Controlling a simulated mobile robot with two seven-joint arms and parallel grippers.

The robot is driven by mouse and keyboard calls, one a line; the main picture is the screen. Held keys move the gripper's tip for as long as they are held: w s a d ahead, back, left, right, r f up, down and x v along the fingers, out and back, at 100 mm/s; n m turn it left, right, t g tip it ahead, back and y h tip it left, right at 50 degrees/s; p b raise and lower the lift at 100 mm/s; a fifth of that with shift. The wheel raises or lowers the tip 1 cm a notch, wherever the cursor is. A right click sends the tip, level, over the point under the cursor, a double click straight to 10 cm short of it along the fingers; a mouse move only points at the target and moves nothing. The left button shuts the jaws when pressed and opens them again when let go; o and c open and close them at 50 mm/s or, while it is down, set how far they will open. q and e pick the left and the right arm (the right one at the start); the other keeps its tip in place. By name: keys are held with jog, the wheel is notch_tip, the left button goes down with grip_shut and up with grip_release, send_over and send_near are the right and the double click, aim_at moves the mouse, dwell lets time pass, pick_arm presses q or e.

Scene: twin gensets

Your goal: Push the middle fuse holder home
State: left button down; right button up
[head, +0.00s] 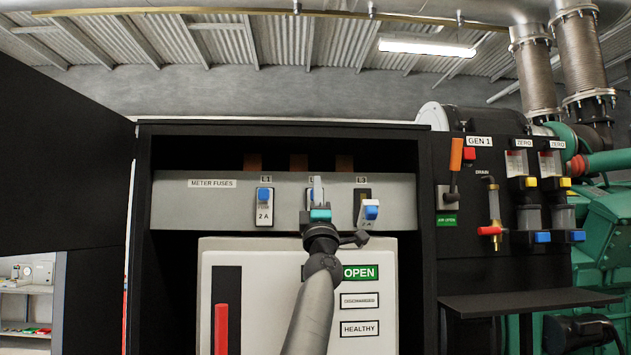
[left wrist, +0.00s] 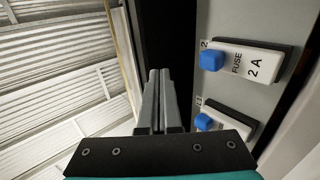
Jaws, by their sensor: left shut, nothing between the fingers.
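The middle fuse holder L2 (head: 309,199) is mostly hidden behind my left gripper in the head view. In the left wrist view, a white fuse holder with a blue tab, marked FUSE 2 A (left wrist: 243,62), lies right of the fingers. Its label seems to end in 2. How far the middle holder sits in its slot is unclear. My left gripper (head: 317,183) is shut and empty, its fingers in front of L2 in the head view. The closed fingertips (left wrist: 158,78) also show in the wrist view. Contact cannot be told. My right gripper is not in view.
Fuse holder L1 (head: 265,209) looks upright in the grey METER FUSES panel (head: 215,205). Holder L3 (head: 367,212) shows its blue tab lower, with a dark slot above it. A white unit (head: 255,270) sits below. An open black door (head: 65,160) stands left; GEN 1 controls (head: 490,190) are right.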

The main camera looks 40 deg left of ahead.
pick_arm(q)
jog(key=s+d+p, duration=0.1)
jog(key=s+d, duration=0.4)
jog(key=d, duration=0.1)
jog(key=shift+s+d+f, duration=0.2)
jog(key=shift+s+d, duration=0.1)
jog(key=shift+d, duration=0.05)
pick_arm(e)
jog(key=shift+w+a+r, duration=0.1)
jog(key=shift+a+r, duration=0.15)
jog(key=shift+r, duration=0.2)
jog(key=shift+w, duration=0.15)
